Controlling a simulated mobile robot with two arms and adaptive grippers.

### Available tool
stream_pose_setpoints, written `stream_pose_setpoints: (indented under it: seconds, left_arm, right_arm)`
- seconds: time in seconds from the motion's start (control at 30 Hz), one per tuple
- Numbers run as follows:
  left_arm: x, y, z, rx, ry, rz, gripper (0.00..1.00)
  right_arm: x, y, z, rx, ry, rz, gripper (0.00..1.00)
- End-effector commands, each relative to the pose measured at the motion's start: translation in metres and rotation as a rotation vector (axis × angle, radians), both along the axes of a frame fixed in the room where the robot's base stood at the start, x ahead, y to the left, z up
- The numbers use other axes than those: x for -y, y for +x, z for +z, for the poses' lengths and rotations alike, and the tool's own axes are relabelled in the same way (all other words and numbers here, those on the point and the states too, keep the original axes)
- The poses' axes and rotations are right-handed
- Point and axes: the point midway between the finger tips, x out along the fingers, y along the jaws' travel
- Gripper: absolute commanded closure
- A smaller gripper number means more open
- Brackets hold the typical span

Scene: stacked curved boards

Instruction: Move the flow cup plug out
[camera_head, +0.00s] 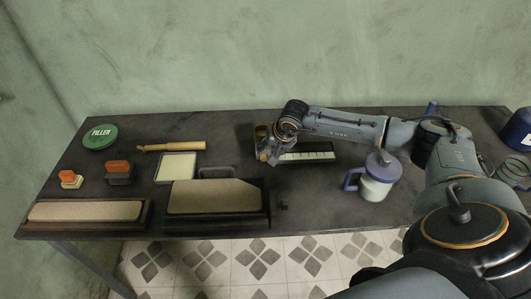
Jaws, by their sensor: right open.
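My right gripper (267,156) is at the middle of the dark table, its arm reaching in from the right. It is open and points down. A small brownish cup-like thing (261,130) shows just behind and beside the gripper; it may be the flow cup. Whether the gripper touches it I cannot tell. The plug cannot be made out and may be hidden by the gripper. My left gripper is not in view.
A blue-lidded jug (374,188) stands right of the gripper. A pale strip on a dark base (312,155) lies under my arm. Left are curved boards (215,197), a cream tray (176,168), a wooden-handled tool (180,146), orange-topped blocks (118,171) and a green filler tin (100,136).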

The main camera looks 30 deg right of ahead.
Motion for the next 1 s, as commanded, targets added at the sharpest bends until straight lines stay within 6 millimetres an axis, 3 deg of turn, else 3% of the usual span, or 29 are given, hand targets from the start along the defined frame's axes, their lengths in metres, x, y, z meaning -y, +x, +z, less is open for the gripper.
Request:
stream_pose_setpoints:
  seconds: [0.3,0.77,1.0]
  left_arm:
    - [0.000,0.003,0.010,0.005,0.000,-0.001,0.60]
    - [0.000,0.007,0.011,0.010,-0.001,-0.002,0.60]
    - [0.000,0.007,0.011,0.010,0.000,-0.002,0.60]
  right_arm:
    - [-0.001,0.021,-0.040,-0.001,0.003,-0.001,0.55]
    - [-0.001,0.025,-0.050,0.000,0.002,0.001,0.55]
    - [-0.001,0.025,-0.049,0.000,0.002,0.000,1.00]
